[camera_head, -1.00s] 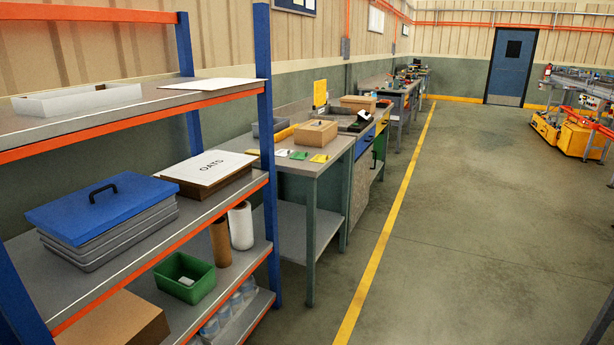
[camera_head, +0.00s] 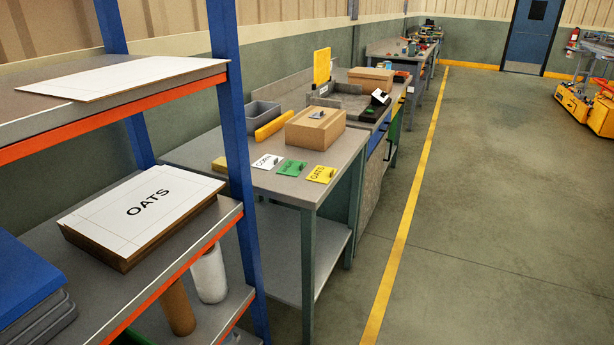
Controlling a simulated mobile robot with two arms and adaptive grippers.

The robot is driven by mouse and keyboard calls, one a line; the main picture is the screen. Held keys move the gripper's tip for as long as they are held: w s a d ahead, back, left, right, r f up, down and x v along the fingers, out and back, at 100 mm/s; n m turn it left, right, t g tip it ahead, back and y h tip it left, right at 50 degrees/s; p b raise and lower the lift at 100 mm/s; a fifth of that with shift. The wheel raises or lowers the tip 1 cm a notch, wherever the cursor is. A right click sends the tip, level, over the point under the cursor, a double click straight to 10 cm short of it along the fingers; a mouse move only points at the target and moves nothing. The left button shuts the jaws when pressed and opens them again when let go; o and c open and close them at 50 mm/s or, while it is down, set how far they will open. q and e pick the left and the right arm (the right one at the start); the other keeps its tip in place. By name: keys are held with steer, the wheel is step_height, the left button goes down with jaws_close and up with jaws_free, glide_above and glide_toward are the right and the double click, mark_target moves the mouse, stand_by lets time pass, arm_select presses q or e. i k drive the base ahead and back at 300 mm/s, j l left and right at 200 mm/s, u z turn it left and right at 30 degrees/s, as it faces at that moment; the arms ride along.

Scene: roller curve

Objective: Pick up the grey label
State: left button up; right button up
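Several small labels lie in a row near the front edge of the grey workbench (camera_head: 230,160). They are a white label (camera_head: 267,161) reading CORN, a green label (camera_head: 291,168) with lettering I cannot read for sure, and a yellow label (camera_head: 321,174) reading OATS. Each has a small dark piece on it. A small grey piece (camera_head: 317,115) lies on top of the brown cardboard box (camera_head: 315,132) behind them; I cannot tell whether it is a label. Neither of my grippers is in view.
A shelf rack with a blue post (camera_head: 237,170) stands at the near left, holding a box marked OATS (camera_head: 145,208).

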mark_target(316, 115)
steer(key=i+l+u, duration=0.1)
steer(key=i+u, duration=0.2)
steer(key=i, duration=0.75)
